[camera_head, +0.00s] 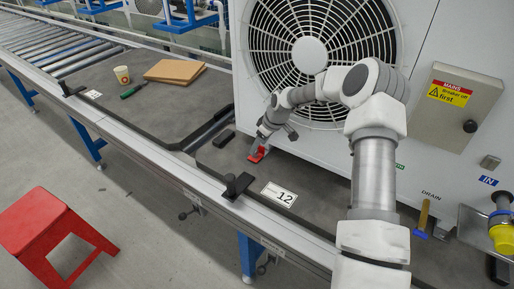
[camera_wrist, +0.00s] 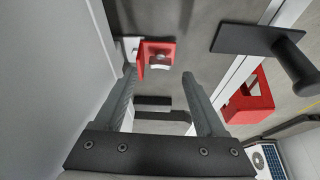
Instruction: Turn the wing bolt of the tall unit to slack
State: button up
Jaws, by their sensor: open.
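The tall unit (camera_head: 425,45) is a large white housing with a round fan grille, standing on the dark bench in the head view. A small red angled bracket (camera_head: 258,155) sits at its lower front edge. In the wrist view the red bracket (camera_wrist: 158,47) lies just beyond my fingertips, with a pale slot or fastener in its face. I cannot make out clear wings of a wing bolt there. My gripper (camera_head: 268,132) is above the bracket and points down at it. In the wrist view my gripper (camera_wrist: 159,75) is open, with nothing between its fingers.
A black knob on a plate (camera_head: 236,185) and a label marked 12 (camera_head: 279,194) lie near the bench edge. A black block (camera_head: 223,138) lies left of the bracket. A red stool (camera_head: 45,235) stands on the floor.

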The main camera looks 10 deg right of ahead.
jog(key=p+v, duration=0.2)
jog(key=v, duration=1.1)
jog(key=shift+s+r, duration=0.2)
jog(key=shift+r, duration=0.1)
jog(key=shift+d, duration=0.1)
